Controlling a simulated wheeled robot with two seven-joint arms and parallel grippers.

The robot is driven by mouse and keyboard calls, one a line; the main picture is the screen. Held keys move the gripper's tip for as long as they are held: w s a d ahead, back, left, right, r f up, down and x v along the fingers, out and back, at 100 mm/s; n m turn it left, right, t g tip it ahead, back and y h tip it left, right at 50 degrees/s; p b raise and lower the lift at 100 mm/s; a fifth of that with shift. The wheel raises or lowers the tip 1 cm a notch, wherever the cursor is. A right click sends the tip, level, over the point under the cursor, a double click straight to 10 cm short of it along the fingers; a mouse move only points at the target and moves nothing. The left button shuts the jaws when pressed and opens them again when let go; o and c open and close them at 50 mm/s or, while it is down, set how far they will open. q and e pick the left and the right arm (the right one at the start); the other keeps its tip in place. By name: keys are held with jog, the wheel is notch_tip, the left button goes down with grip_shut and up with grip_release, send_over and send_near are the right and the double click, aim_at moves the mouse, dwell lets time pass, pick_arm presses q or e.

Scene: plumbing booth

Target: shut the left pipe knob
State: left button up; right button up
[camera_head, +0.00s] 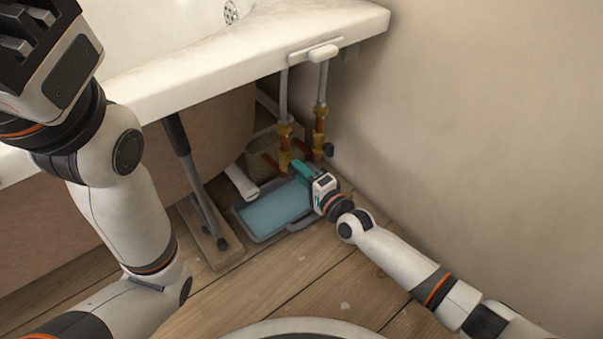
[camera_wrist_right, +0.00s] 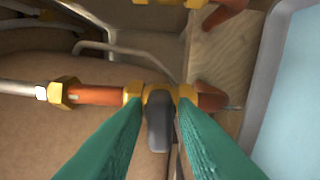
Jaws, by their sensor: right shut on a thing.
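Two upright copper pipes with brass fittings stand under the basin, the left pipe (camera_head: 284,140) and the right pipe (camera_head: 319,122). My right gripper (camera_head: 300,169), with teal fingers, is at the lower part of the left pipe. In the right wrist view my right gripper (camera_wrist_right: 160,118) has its fingers on both sides of the dark left pipe knob (camera_wrist_right: 159,128) and is shut on it. The head view hides this knob behind the gripper. The right pipe's dark knob (camera_head: 328,149) shows apart. My left gripper (camera_head: 30,35) is partly cut off at the top left; its fingers are unclear.
A grey-rimmed tray (camera_head: 244,226) with a pale blue inside lies on the wooden floor below the pipes. A dark slanted support (camera_head: 195,175) stands left of it. The white basin edge (camera_head: 230,75) overhangs the pipes, and the wall (camera_head: 480,130) closes the right side.

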jog(key=shift+f+m, duration=0.1)
jog(key=shift+m, duration=0.2)
dwell(0.4)
jog(key=o, duration=0.8)
jog(key=p+v, duration=0.6)
jog(key=v, duration=0.6)
jog(key=shift+s, duration=0.1)
